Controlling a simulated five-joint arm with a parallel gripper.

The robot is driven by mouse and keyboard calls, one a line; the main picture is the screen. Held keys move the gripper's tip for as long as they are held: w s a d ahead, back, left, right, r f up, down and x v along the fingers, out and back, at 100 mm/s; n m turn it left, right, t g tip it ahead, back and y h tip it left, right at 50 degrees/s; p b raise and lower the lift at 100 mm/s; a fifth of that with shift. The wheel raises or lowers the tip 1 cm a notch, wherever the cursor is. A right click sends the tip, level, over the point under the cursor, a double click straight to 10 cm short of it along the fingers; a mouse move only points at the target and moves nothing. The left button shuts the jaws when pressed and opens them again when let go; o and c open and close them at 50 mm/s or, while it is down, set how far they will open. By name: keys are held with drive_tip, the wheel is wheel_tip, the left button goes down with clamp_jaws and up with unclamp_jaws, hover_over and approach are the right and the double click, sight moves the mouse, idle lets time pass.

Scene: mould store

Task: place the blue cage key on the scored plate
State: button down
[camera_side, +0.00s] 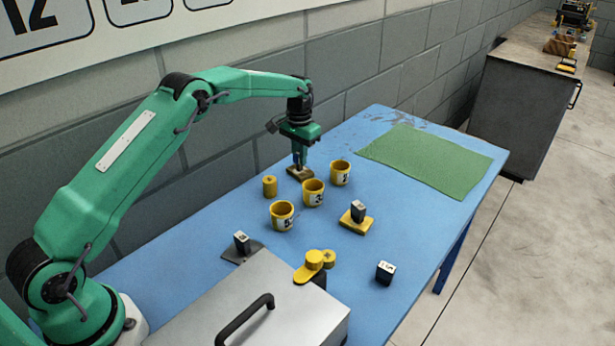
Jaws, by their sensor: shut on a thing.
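My gripper (298,152) points down over the far left part of the blue table. It is shut on a small dark bluish piece, likely the blue cage key (297,160), mostly hidden by the jaws. Directly below is a small brown plate (302,175); I cannot tell whether the piece touches it. A dark grey plate (230,252) and a yellow plate (355,225) each have a black block with a pale top on or against them. Scoring is too small to make out on any plate, so I cannot tell which is the scored plate.
Three yellow cups (282,216) and a yellow cylinder (270,187) stand close by my gripper. A metal box (250,310) with a black handle, yellow parts (312,268) and a loose black block (385,273) are nearer. A flat green mat (430,160) lies clear at right.

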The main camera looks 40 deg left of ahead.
drive_tip(key=c, duration=1.4)
unclamp_jaws()
wheel_tip(320, 180, up, 12)
drive_tip(key=shift+r, duration=0.15)
